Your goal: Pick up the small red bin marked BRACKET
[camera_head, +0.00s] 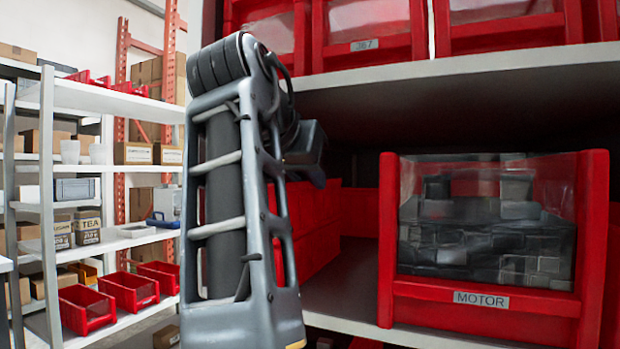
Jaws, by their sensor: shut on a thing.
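My arm rises in front of the shelf, and its dark far links reach in towards the lower bay. My gripper's fingers do not show, so what they hold is hidden. No label reading BRACKET is legible. Plain red bin surfaces (318,222) show in the lower bay, partly behind my arm; I cannot tell which bin they belong to.
A large red bin marked MOTOR (482,300), with a clear front and dark parts inside, stands right on the lower shelf. Red bins (366,55), one marked 367, stand on the upper shelf (460,72). A white rack (112,97) with boxes and small red bins stands at left.

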